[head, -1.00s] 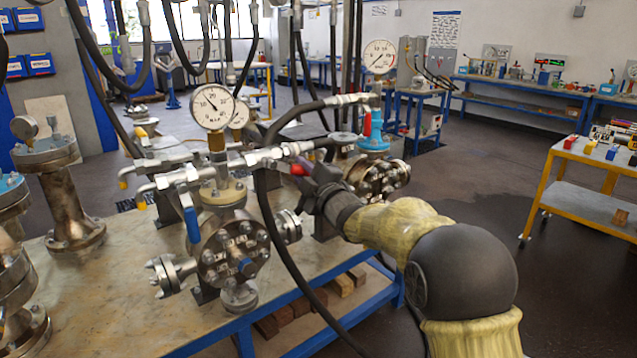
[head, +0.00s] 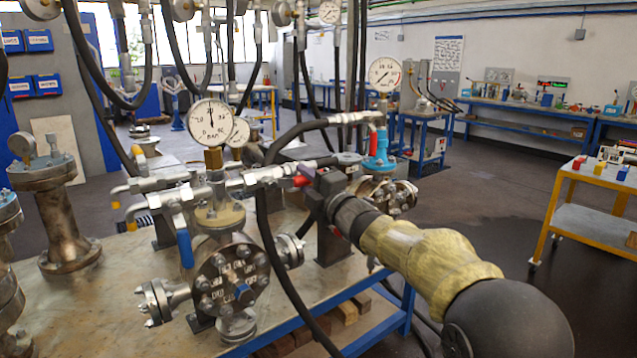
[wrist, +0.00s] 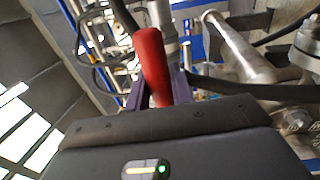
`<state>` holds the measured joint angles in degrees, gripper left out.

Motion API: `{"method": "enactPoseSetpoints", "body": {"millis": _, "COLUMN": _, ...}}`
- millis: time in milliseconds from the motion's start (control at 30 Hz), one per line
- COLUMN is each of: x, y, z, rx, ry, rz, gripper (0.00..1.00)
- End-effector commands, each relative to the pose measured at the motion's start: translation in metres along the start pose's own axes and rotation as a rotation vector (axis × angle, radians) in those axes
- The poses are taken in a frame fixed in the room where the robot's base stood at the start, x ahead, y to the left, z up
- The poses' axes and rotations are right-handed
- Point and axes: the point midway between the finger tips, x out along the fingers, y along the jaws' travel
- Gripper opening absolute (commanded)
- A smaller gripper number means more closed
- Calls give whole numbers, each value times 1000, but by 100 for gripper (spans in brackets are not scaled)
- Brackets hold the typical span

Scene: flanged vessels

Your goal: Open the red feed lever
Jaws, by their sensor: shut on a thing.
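The red feed lever (head: 301,181) shows as a short red end at my gripper in the head view. In the wrist view the red lever (wrist: 152,65) stands between the purple fingers. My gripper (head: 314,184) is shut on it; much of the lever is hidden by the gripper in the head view. The lever sits by the silver pipe fittings (head: 258,178) to the right of the near flanged vessel (head: 228,272). A pressure gauge (head: 211,123) stands above that vessel, its needle pointing about straight up.
A blue lever (head: 184,245) hangs left of the vessel. Another red lever (head: 372,118) is on a blue fitting behind. A black hose (head: 268,235) loops down close left of my gripper. A second gauge (head: 385,73) stands at the back. Open floor lies right of the bench.

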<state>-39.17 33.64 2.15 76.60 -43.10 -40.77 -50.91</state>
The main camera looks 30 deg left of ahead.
Motion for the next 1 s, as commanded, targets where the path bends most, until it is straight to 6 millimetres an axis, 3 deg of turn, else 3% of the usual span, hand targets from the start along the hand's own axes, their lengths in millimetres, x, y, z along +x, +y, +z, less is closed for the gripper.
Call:
{"method": "enactPoseSetpoints", "body": {"millis": 400, "x": 1, "y": 1, "z": -3, "rx": -8, "ry": 6, "rz": 1, "gripper": 0}}
{"method": "enactPoseSetpoints", "body": {"millis": 433, "x": 1, "y": 1, "z": -3, "rx": -8, "ry": 6, "rz": 1, "gripper": 27}}
{"method": "enactPoseSetpoints", "body": {"millis": 533, "x": 1, "y": 1, "z": -2, "rx": -8, "ry": 5, "rz": 1, "gripper": 43}}
{"method": "enactPoseSetpoints", "body": {"millis": 1000, "x": -9, "y": 0, "z": -2, "rx": -5, "ry": 4, "rz": 1, "gripper": 43}}
